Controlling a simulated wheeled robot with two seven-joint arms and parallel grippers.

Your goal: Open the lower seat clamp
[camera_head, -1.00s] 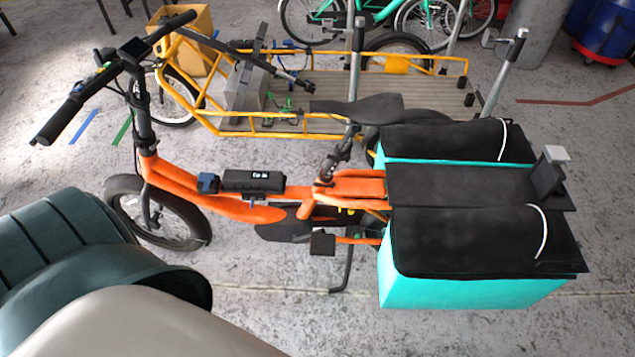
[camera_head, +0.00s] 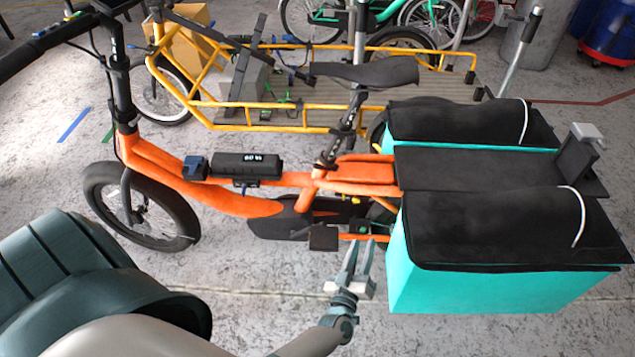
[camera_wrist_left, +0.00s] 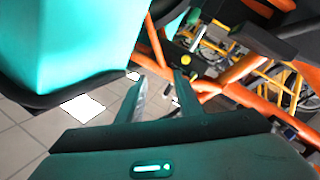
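The orange cargo bike (camera_head: 250,205) stands side-on in the head view, with its black saddle (camera_head: 365,72) on a seat post. The lower seat clamp (camera_head: 325,166) appears as a small dark part where the post meets the orange frame; its lever position is too small to tell. My left gripper (camera_head: 360,246) is below and right of the clamp, near the pedal area, its fingers pointing up and apart with nothing between them. The left wrist view shows the parted fingers (camera_wrist_left: 158,88) with orange frame tubes (camera_wrist_left: 237,72) beyond. My right gripper is not in view.
Turquoise panniers with black lids (camera_head: 500,228) sit close right of my left gripper. The pedal (camera_head: 323,238) is close to its left. A yellow cargo bike (camera_head: 265,128) stands behind. Grey floor is open in front of the orange bike.

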